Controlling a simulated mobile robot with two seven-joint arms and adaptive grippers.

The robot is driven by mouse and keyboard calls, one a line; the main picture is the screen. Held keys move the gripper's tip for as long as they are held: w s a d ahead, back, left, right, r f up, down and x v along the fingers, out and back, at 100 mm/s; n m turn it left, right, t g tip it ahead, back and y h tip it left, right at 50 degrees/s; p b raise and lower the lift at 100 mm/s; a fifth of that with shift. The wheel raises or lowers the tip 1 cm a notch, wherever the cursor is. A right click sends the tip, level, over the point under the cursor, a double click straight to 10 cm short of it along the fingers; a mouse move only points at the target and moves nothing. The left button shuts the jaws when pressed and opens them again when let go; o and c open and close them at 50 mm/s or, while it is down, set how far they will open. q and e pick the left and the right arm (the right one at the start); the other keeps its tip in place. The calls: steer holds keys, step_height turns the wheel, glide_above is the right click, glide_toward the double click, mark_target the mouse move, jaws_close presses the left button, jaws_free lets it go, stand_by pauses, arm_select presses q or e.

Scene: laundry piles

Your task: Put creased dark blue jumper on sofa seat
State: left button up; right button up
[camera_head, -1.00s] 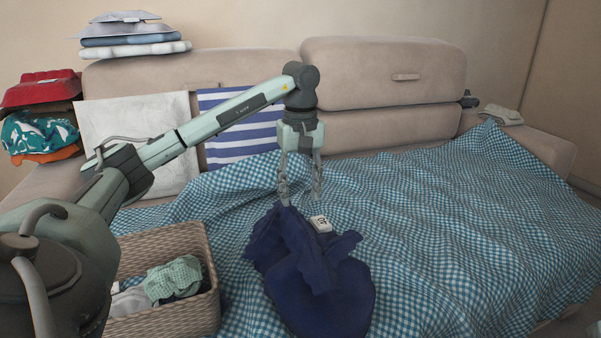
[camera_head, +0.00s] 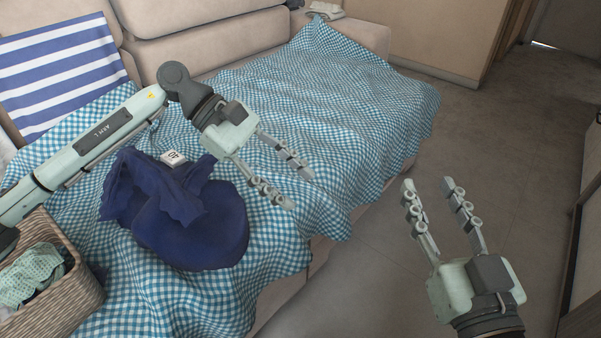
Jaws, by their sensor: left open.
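The creased dark blue jumper (camera_head: 190,228) lies in a crumpled heap on the sofa seat, on top of a blue-and-white checked cover (camera_head: 290,100). My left gripper (camera_head: 303,190) is open and empty, to the right of the jumper and apart from it, with its fingers pointing right. My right gripper (camera_head: 428,184) is open and empty over the floor in front of the sofa, its fingers pointing up in the picture.
A small white block marked 40 (camera_head: 174,158) sits at the jumper's far edge. A wicker basket (camera_head: 75,292) with clothes stands at the lower left. A striped blue-and-white cloth (camera_head: 60,75) leans on the backrest. The floor (camera_head: 470,130) at right is clear.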

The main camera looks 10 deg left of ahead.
arm_select(q)
steer(key=s+d+r+n+h, duration=0.3)
steer(key=d+r+h, duration=0.1)
steer(key=d, duration=0.2)
steer(key=s+d+r+n+h, duration=0.3)
steer(key=d+h, duration=0.1)
steer(key=d, duration=0.3)
step_height(320, 180, up, 8)
steer(key=n+t+h, duration=0.5)
steer(key=n+t, duration=0.4)
steer(key=n, duration=0.6)
steer(key=a+f+n+t+y, duration=0.3)
steer(key=n+y, duration=0.2)
steer(key=n, duration=0.6)
steer(key=w+a+f+n+t+y, duration=0.1)
steer(key=a+f+n+t+y, duration=0.2)
steer(key=n+y, duration=0.3)
steer(key=w+a+f+n+t+y, duration=0.1)
steer(key=a+f+n+t+y, duration=0.2)
steer(key=n, duration=1.3)
steer(key=t+y, duration=0.1)
steer(key=y, duration=0.2)
steer(key=shift+a+f, duration=0.4)
